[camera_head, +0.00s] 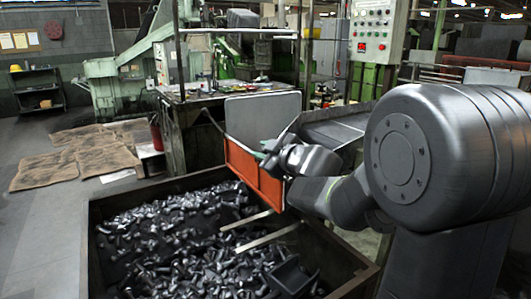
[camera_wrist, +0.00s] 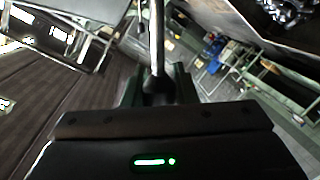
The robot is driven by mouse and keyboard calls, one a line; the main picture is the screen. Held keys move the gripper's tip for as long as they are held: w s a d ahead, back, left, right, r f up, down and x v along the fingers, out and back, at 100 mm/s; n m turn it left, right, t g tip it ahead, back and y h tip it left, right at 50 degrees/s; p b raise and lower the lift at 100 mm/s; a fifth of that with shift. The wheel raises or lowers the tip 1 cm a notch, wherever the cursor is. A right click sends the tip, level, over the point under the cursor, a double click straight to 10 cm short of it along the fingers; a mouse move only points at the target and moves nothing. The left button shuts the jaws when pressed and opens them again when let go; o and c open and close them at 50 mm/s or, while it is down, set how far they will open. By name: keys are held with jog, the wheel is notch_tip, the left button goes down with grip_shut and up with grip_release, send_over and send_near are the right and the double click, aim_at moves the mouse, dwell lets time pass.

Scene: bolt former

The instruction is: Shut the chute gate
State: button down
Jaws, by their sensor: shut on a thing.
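The orange panel (camera_head: 246,168), which looks like the chute gate, stands at the edge of the bin of bolts, below a grey plate (camera_head: 262,118). The grey metal chute (camera_head: 335,130) lies to its right, partly behind my arm. A thin rod (camera_head: 222,130) slants down to the right across the panel's upper part. My gripper (camera_head: 263,154) is in front of the panel at the rod's lower end. In the wrist view my gripper (camera_wrist: 157,82) is shut on a slim metal rod (camera_wrist: 157,35). How the rod joins the gate is hidden.
The bin (camera_head: 88,240) full of bolts fills the lower middle, with bars and a dark scoop (camera_head: 290,275) at its right. A control box (camera_head: 373,30) stands above the chute.

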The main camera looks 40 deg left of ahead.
jog(key=shift+f, duration=0.15)
jog(key=c, duration=1.2)
grip_release()
jog(key=shift+s, duration=0.15)
jog(key=shift+o, duration=0.2)
jog(key=p+v, duration=0.2)
jog(key=v, duration=1.1)
jog(key=shift+d, duration=0.35)
jog(key=b+x, duration=0.2)
jog(key=x, duration=1.2)
jog(key=shift+d+r, duration=0.1)
jog(key=shift+r, duration=0.15)
